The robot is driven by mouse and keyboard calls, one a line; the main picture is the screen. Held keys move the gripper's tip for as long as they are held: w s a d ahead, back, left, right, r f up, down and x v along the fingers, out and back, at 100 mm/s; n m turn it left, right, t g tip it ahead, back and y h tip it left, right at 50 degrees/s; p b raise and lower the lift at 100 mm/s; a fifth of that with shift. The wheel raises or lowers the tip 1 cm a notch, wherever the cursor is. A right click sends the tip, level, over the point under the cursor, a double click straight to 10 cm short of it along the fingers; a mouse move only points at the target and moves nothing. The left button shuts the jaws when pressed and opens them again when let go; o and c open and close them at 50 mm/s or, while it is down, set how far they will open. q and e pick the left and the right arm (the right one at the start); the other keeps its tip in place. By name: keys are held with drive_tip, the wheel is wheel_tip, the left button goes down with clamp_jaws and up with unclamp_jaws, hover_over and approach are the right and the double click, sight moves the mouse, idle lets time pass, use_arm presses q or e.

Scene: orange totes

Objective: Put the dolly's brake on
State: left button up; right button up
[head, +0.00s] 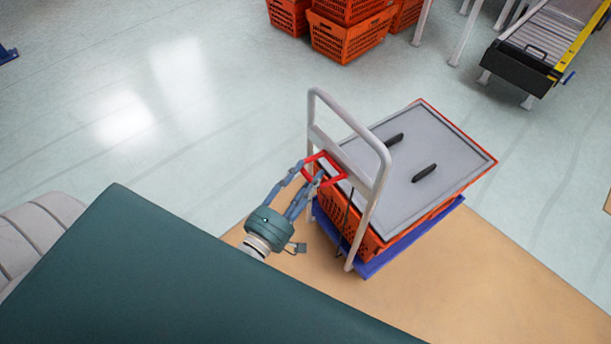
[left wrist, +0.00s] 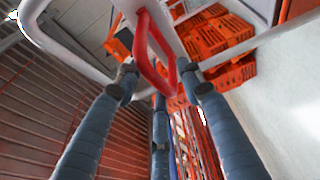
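The dolly has a blue deck (head: 410,237) and a white tube handle (head: 381,165) on its near left side. A red loop-shaped brake lever (head: 340,178) sticks out from the handle. My left gripper (head: 309,173) is at this lever, its blue fingers reaching up to the loop. In the left wrist view the red lever (left wrist: 144,62) hangs ahead, between the spread fingertips (left wrist: 162,85). The fingers look open and not closed on it; whether any finger touches it I cannot tell. My right gripper is not in view.
An orange tote (head: 371,246) with a grey lid (head: 400,185) stands on the dolly deck, right behind the handle. More orange totes (head: 345,42) are stacked at the back. A roller conveyor (head: 550,40) stands at the back right. The floor left of the dolly is clear.

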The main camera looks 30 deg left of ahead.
use_arm(q)
drive_tip(key=shift+s+d+f, duration=0.1)
drive_tip(key=shift+s+f, duration=0.05)
drive_tip(key=shift+f, duration=0.05)
drive_tip(key=s+a, duration=0.1)
drive_tip(key=s, duration=1)
drive_tip(key=shift+s+a+f, duration=0.15)
drive_tip(key=shift+s+a, duration=0.05)
drive_tip(key=shift+s, duration=0.15)
drive_tip(key=s+f+m+g, duration=0.35)
drive_tip(key=f+m, duration=0.25)
drive_tip(key=f, duration=1)
drive_tip(key=s+f+m+g, duration=0.3)
drive_tip(key=f+m+g, duration=0.2)
drive_tip(key=f, duration=1)
drive_tip(key=s+a+f+m+g+y, duration=0.1)
drive_tip(key=s+f+m+g, duration=0.7)
drive_tip(key=s+f, duration=0.8)
drive_tip(key=s+y, duration=0.1)
drive_tip(key=s, duration=0.2)
drive_tip(key=shift+s+a+g, duration=0.15)
drive_tip(key=shift+g, duration=0.2)
drive_tip(key=shift+f, duration=0.1)
